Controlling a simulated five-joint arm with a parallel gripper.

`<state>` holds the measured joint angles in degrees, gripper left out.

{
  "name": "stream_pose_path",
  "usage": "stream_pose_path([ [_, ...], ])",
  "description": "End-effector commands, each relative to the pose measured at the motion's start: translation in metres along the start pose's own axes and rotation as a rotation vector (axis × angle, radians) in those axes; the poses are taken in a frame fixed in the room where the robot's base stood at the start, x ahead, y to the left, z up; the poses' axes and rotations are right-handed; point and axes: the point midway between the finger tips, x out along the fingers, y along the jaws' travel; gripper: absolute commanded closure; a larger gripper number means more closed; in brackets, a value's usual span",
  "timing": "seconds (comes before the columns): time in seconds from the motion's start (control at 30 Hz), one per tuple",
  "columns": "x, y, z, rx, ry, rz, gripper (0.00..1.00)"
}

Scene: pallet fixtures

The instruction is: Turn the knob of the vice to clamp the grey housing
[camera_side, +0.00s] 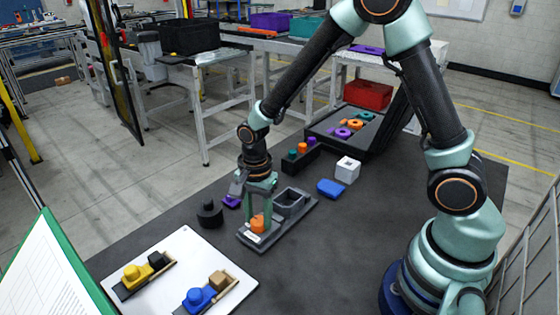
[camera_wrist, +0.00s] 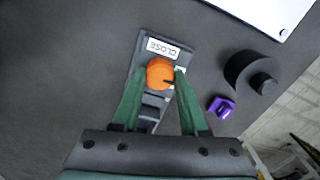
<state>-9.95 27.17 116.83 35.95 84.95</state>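The vice (camera_side: 250,241) is a dark grey plate fixture on the mat, with an orange knob (camera_side: 258,222) at its near end. The grey housing (camera_side: 291,201) sits at the vice's far end, a box with an open top. My gripper (camera_side: 260,205) points down at the knob. In the wrist view, the green fingers of my gripper (camera_wrist: 161,70) lie on both sides of the orange knob (camera_wrist: 159,72), with no clear gap. Whether they press on it cannot be told. A white "CLOSE" label (camera_wrist: 162,48) lies beside the knob. The housing is mostly hidden there.
A black round part (camera_side: 210,213) and a purple piece (camera_side: 231,201) lie left of the vice. A blue block (camera_side: 330,188) and a white cube (camera_side: 347,169) stand behind right. A white board (camera_side: 232,272) with yellow and blue assemblies lies in front.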

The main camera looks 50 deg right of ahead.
Motion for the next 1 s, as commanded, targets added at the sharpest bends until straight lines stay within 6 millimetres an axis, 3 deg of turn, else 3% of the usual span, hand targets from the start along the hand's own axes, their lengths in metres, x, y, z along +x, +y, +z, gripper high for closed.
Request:
stream_pose_path([
  [0.03, -0.0002, 0.0001, 0.0, 0.0, 0.0, 0.001, 0.88],
  [0.07, -0.0002, 0.0002, 0.0, 0.0, 0.0, 0.001, 0.99],
  [0.1, -0.0002, 0.0002, 0.0, 0.0, 0.0, 0.001, 1.0],
  [0.57, -0.0005, 0.0001, 0.0001, -0.112, 0.0, 0.001, 1.0],
  [1.0, -0.0007, -0.0002, 0.0003, -0.498, -0.001, 0.002, 1.0],
])
